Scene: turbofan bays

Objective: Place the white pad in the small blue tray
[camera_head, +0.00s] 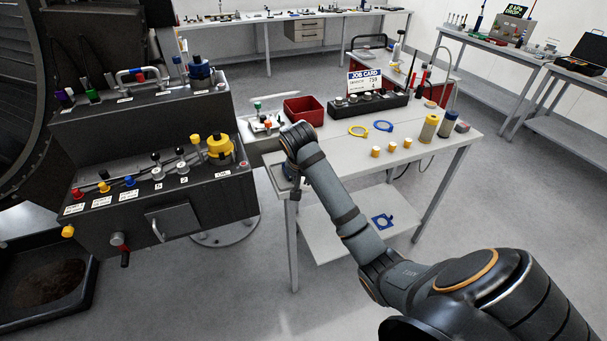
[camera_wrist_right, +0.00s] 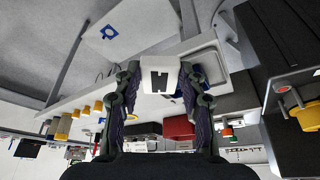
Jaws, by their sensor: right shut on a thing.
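My right gripper (camera_head: 292,178) is at the left end of the white workbench, beside the black control panel. The wrist hides most of it in the head view. In the right wrist view my right gripper (camera_wrist_right: 160,85) is shut on a white pad (camera_wrist_right: 160,76), a pale block with a dark notched mark, held between both fingers. A shallow, pale, rimmed tray shape (camera_wrist_right: 209,65) shows just right of the pad; I cannot tell whether it is the small blue tray. No clearly blue tray shows in the head view. My left gripper is out of view.
The workbench (camera_head: 340,158) carries a red bin (camera_head: 304,110), a black block (camera_head: 368,105), yellow and blue rings, several yellow caps and two cylinders. A blue part (camera_head: 382,222) lies on the lower shelf. The control panel (camera_head: 165,205), with knobs and levers, stands close left.

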